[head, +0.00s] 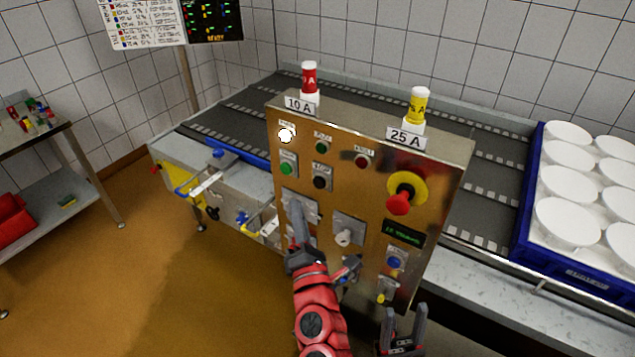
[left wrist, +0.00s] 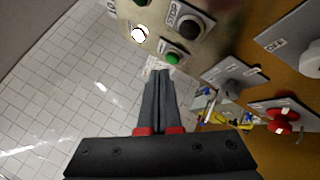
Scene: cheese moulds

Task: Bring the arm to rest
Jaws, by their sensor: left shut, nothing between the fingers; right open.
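My left gripper (head: 296,215) is shut and empty, with its red arm coming up from the bottom of the head view. It is in front of the lower left of the steel control panel (head: 375,135) and partly covers a grey switch plate there. In the left wrist view its closed fingers (left wrist: 158,78) point toward the panel edge below the green button (left wrist: 173,57); I cannot tell whether they touch anything. My right gripper (head: 404,322) is open and empty at the bottom of the head view, below the panel.
The panel carries a lit white lamp (head: 286,135), a red emergency stop (head: 399,202) and a small display (head: 402,233). A red fuse (head: 309,78) and a yellow fuse (head: 418,106) stand on top. Behind are a conveyor (head: 245,110) and a blue crate (head: 522,200) of white moulds.

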